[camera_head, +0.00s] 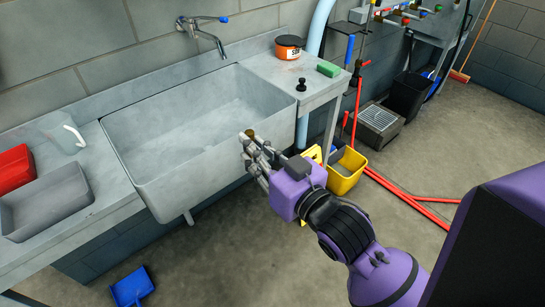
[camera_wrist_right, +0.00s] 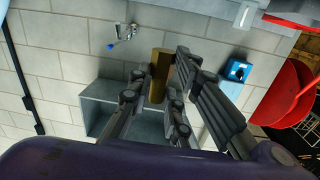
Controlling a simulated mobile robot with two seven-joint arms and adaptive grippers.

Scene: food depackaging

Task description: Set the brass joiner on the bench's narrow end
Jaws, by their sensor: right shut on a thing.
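The brass joiner (camera_head: 250,132) is a small brass-coloured piece at the fingertips of my right gripper (camera_head: 251,143). In the right wrist view the joiner (camera_wrist_right: 159,76) looks like a yellow-brown block between the fingers (camera_wrist_right: 163,88), and the gripper is shut on it. In the head view the gripper overlaps the sink's front right rim; its exact height is hard to tell. The grey bench (camera_head: 268,67) has a narrow end right of the sink, up and right of the gripper. My left gripper is not in view.
The narrow end carries an orange tub (camera_head: 289,48), a green sponge (camera_head: 328,69) and a black knob-like piece (camera_head: 301,85), with bare surface between them. The deep sink (camera_head: 205,115) is empty. A yellow bucket (camera_head: 346,172) stands below. Trays (camera_head: 48,205) sit at left.

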